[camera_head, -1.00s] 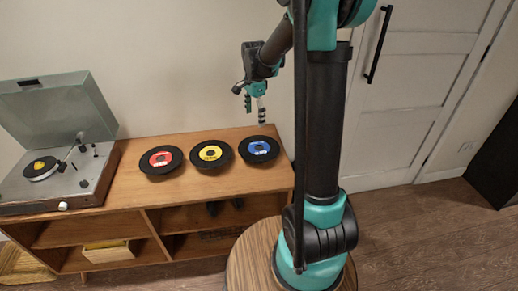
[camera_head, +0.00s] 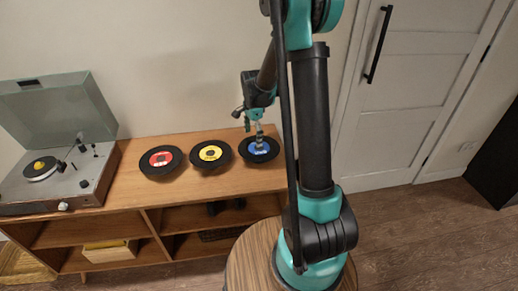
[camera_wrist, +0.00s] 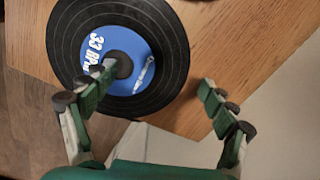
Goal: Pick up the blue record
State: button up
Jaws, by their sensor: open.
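The blue record (camera_head: 267,151) is a black disc with a blue label. It lies flat at the right end of the wooden cabinet top, right of the other two records. In the wrist view the blue record (camera_wrist: 75,40) fills the upper left, with "33 RPM" on its label and a dark knob at its centre. My gripper (camera_head: 254,130) is just above the record in the head view. In the wrist view my gripper (camera_wrist: 157,75) is open, one finger over the label and the other past the record's rim, over the wood. Whether a finger touches the record cannot be told.
A red-label record (camera_head: 161,160) and a yellow-label record (camera_head: 210,154) lie to the left. A turntable (camera_head: 60,175) with its lid raised stands at the far left. The wooden cabinet (camera_head: 215,181) has open shelves below. The wall is close behind.

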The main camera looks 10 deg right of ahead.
jog(key=shift+f, duration=0.25)
dwell(0.5)
jog(key=c, duration=1.2)
